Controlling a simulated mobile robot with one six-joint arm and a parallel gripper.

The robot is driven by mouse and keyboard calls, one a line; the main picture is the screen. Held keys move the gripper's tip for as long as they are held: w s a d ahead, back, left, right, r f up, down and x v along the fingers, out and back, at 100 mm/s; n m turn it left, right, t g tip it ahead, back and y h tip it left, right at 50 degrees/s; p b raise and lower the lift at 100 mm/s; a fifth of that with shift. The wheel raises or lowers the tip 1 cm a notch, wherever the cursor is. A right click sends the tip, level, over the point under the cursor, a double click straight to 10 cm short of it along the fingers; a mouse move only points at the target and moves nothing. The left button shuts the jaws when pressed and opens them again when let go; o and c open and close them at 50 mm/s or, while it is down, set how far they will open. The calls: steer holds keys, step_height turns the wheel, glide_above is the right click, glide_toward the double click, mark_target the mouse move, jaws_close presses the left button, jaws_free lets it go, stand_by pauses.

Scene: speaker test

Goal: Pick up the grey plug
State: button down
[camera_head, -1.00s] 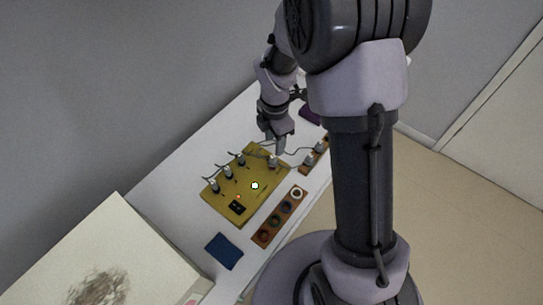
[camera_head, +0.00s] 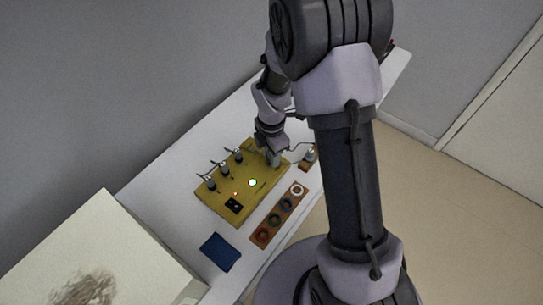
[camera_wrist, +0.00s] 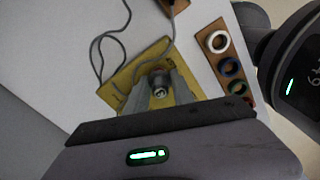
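A dark grey plug (camera_wrist: 160,88) stands on the yellow board (camera_wrist: 120,86) in the wrist view, with a pale mark on its top. My gripper (camera_wrist: 160,95) has one finger on each side of it. The fingers look apart, with the plug between them; whether they touch it is hard to tell. In the head view my gripper (camera_head: 275,161) is low over the far right corner of the yellow board (camera_head: 227,207) and largely hides the plug there. Several other grey plugs with cables (camera_head: 225,169) stand along the board's left edge.
A wooden strip with coloured rings (camera_head: 279,214) lies right of the board. A small wooden block with a plug (camera_head: 309,154) is close right of my gripper. A blue pad (camera_head: 220,252) lies in front. Cables (camera_wrist: 97,45) loop across the white table.

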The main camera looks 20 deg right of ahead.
steer(key=shift+r, duration=0.1)
steer(key=shift+r+p, duration=0.35)
steer(key=r+p, duration=0.2)
steer(key=r, duration=0.1)
steer(key=shift+s+d, duration=0.1)
steer(key=shift+s, duration=0.25)
steer(key=s+d+p, duration=0.1)
steer(key=s, duration=0.6)
steer(key=s+d+r+p, duration=0.1)
steer(key=s+d, duration=0.1)
steer(key=s, duration=0.6)
steer(key=shift+d, duration=0.25)
step_height(320, 180, up, 4)
steer(key=p, duration=0.4)
steer(key=shift+w, duration=0.1)
